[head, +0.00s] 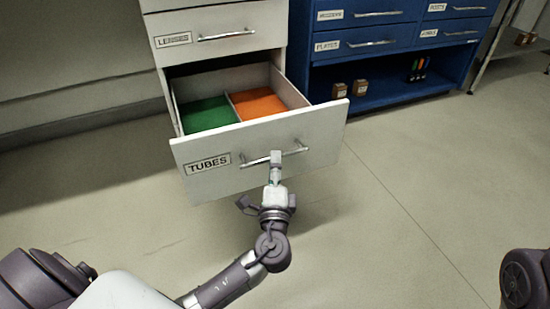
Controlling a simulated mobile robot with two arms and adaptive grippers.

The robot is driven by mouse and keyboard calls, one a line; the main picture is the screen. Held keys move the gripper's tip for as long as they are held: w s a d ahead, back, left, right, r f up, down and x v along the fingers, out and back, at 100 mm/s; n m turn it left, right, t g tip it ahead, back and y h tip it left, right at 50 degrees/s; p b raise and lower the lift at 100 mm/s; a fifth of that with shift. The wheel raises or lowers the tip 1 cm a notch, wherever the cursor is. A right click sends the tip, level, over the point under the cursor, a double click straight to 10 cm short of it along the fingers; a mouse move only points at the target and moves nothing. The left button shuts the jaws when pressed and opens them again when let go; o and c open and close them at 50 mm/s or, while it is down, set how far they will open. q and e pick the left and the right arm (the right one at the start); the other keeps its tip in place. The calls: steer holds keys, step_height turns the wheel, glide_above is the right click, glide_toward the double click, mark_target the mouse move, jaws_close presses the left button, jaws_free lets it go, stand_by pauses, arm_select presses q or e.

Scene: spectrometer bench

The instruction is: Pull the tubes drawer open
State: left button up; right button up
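The tubes drawer (238,164) is a white drawer with a "TUBES" label, in the middle of the head view. It is pulled well out of the white cabinet, and its inside shows a green section (206,114) and an orange section (258,103). Its front carries a horizontal metal bar handle (298,150). My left gripper (276,159) reaches up to the handle from below in the picture and is shut on the middle of the bar. The lower finger is mostly hidden. My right gripper is out of view; only a dark part of my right arm shows at the lower right edge.
Above the tubes drawer, the lenses drawer (215,33) is shut. A blue cabinet (395,42) stands to the right, with shut labelled drawers and an open shelf holding small brown boxes (350,88) and several dark tubes. The floor in front and to the right is clear.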

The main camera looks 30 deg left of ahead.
arm_select(q)
steer(key=v, duration=0.9)
steer(key=shift+s, duration=0.3)
steer(key=shift+d+f, duration=0.1)
steer(key=shift+f, duration=0.05)
